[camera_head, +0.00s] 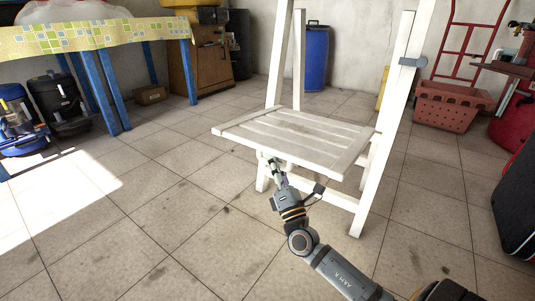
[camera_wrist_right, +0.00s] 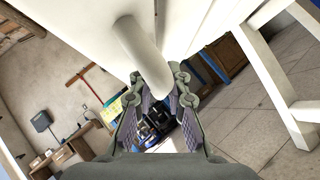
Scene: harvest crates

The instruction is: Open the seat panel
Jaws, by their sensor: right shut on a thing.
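The white slatted seat panel (camera_head: 300,132) belongs to a white wooden folding chair frame (camera_head: 387,125) and lies roughly flat, its front edge towards me. My right gripper (camera_head: 272,168) is at the underside of the front edge, left of its middle. In the right wrist view, a smooth white rounded bar (camera_wrist_right: 145,50) runs down to the fingertips of my right gripper (camera_wrist_right: 160,82), which is shut on it. The white surface beside the bar fills the top of that view. The exact contact is partly hidden by the fingers. My left gripper is not in view.
Tiled floor (camera_head: 190,215) is clear in front and left of the chair. A table with blue legs (camera_head: 105,85) stands at the left. A blue barrel (camera_head: 315,58) is behind the chair. A reddish crate (camera_head: 450,107) and a dark case (camera_head: 517,205) are at the right.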

